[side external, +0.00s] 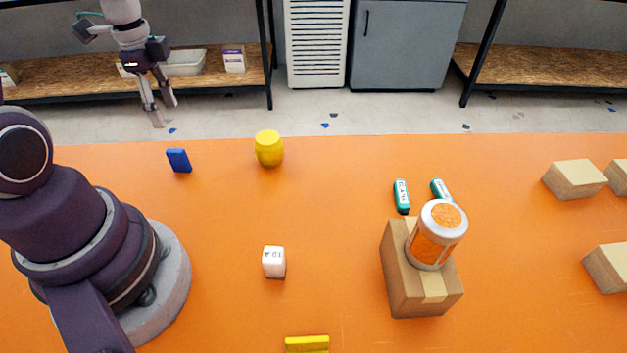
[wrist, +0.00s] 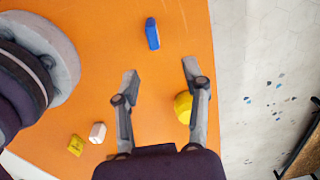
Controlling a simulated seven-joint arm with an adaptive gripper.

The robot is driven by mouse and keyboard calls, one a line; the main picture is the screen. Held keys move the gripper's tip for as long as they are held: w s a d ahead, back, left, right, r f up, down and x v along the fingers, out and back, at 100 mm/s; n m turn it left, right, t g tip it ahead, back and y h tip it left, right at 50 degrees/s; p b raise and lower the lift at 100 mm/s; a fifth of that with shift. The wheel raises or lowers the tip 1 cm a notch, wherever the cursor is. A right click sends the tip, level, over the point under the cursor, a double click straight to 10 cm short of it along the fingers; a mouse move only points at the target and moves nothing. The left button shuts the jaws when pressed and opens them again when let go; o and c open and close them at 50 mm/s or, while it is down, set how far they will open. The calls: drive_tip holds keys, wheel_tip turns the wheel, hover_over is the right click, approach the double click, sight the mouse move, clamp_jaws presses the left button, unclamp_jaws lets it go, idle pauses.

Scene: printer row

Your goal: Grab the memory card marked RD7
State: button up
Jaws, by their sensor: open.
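I cannot read RD7 on any object. A small upright blue block (side external: 179,160) is at the table's far left; it also shows beyond my fingertips in the wrist view (wrist: 152,34). A white block (side external: 274,262) with dark characters stands near the middle, also in the wrist view (wrist: 97,132). A flat yellow piece (side external: 307,344) lies at the near edge; dark marks show on it in the wrist view (wrist: 75,145). Two teal pieces with white labels, one (side external: 402,196) and another (side external: 440,190), lie at right. My gripper (side external: 164,114) is open and empty, raised above the table.
A yellow barrel (side external: 269,148) stands near the far edge, partly behind a finger in the wrist view (wrist: 183,107). Several tan blocks (side external: 575,178) are at right. The table (side external: 340,200) is clear between these.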

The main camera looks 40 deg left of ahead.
sight(174, 150)
drive_tip(key=shift+m, duration=0.3)
drive_tip(key=f, duration=0.7)
drive_tip(key=s+f, duration=0.1)
drive_tip(key=f, duration=0.3)
drive_tip(key=shift+f, duration=0.15)
clamp_jaws()
